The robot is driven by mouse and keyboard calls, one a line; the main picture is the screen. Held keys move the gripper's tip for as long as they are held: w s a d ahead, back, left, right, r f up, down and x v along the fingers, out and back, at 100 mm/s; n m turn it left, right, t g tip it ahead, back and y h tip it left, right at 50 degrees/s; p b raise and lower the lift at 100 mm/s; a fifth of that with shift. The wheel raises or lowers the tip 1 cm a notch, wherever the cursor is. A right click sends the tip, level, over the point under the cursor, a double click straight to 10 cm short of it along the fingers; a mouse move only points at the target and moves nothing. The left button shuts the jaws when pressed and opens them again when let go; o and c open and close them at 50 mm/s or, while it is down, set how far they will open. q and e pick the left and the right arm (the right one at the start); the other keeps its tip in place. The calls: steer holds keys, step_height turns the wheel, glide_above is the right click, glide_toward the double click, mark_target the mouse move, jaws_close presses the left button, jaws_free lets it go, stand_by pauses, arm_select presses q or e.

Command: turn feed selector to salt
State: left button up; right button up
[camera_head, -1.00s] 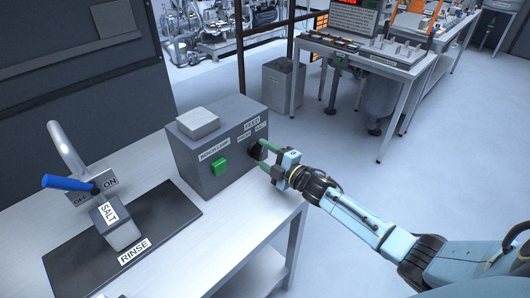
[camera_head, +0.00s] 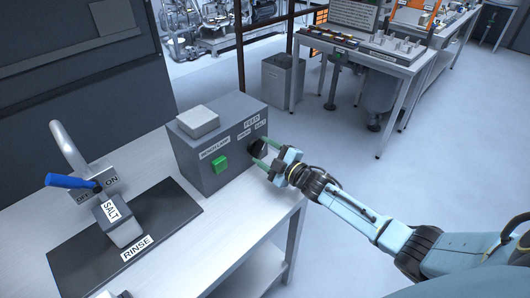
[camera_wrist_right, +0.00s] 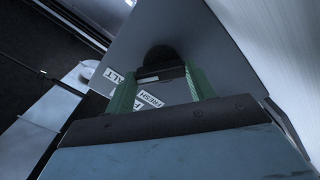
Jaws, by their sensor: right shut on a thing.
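The feed selector is a black knob (camera_head: 258,148) on the front of a grey control box (camera_head: 205,172), below a FEED label and by smaller labels, one reading SALT. In the right wrist view the knob (camera_wrist_right: 160,58) sits between the two green fingers. My right gripper (camera_head: 261,153) is shut on the knob, its fingers on either side. In the right wrist view the SALT label (camera_wrist_right: 115,80) and FRESH label (camera_wrist_right: 150,99) show near the fingers. My left gripper is not in view.
The box also carries a green button (camera_head: 220,164) and a pale block (camera_head: 198,121) on top. The white bench's (camera_head: 245,215) right edge is near my arm.

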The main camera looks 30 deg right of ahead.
steer(key=o, duration=1)
steer(key=shift+s, duration=0.1)
steer(key=v, duration=1.3)
steer(key=shift+d+p, duration=0.1)
steer(key=shift+p, duration=0.2)
